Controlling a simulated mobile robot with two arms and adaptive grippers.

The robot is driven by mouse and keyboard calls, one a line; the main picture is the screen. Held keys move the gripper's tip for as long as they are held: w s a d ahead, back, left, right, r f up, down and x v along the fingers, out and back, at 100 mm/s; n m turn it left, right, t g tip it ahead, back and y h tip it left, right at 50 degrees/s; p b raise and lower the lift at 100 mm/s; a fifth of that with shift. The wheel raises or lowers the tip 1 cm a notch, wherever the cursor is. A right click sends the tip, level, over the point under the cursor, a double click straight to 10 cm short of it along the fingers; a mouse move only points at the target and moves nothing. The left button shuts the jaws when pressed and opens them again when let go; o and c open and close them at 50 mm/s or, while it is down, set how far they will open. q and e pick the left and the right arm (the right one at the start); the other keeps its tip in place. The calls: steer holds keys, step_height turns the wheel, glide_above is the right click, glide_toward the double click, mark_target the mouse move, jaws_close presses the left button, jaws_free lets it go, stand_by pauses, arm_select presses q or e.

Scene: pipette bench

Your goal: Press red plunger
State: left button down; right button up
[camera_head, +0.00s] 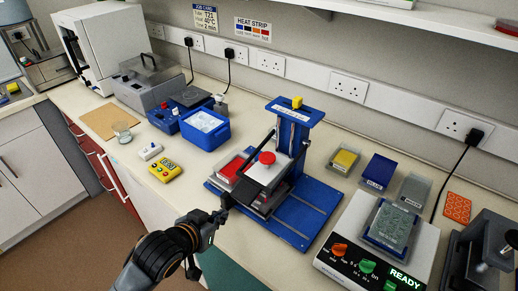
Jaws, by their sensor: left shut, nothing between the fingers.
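The red plunger (267,158) is a round red knob on the white and grey slanted part of a blue press stand (318,200) in the middle of the bench. A tray with a red insert (232,168) sits at the stand's left side. My left gripper (226,199) is shut and empty at the stand's front-left edge. It is in front of and to the left of the red plunger, apart from it. Whether it touches the stand's base is hard to tell. My right gripper is not in view.
A blue box (205,128) and a yellow timer (165,171) stand to the left. A white device with knobs and a READY display (375,255) is at the front right. Small coloured trays (378,172) sit behind it. Bare bench lies left of the stand.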

arm_select(q)
steer(key=w+d+r+m+t+h, duration=0.1)
steer(key=w+d+r+h, duration=0.1)
steer(key=r, duration=0.6)
steer(key=w+d+r+m+t+h, duration=0.1)
steer(key=w+d+r+h, duration=0.1)
steer(key=r, duration=0.6)
steer(key=shift+d+r+m+h, duration=0.25)
steer(key=shift+r+m+h, duration=0.05)
steer(key=shift+r+m, duration=0.1)
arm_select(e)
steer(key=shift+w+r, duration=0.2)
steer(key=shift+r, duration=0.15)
arm_select(q)
steer(key=shift+w+d+p, duration=0.1)
steer(key=shift+w+p, duration=0.05)
steer(key=shift+p, duration=0.15)
steer(key=p, duration=0.3)
glide_above(263, 156)
steer(key=s, duration=0.2)
step_height(263, 156, down, 2)
steer(key=shift+f, duration=0.15)
step_height(263, 156, down, 3)
steer(key=shift+r+p, duration=0.1)
steer(key=shift+p, duration=0.4)
steer(key=shift+s+f, duration=0.1)
steer(key=shift+f, duration=0.6)
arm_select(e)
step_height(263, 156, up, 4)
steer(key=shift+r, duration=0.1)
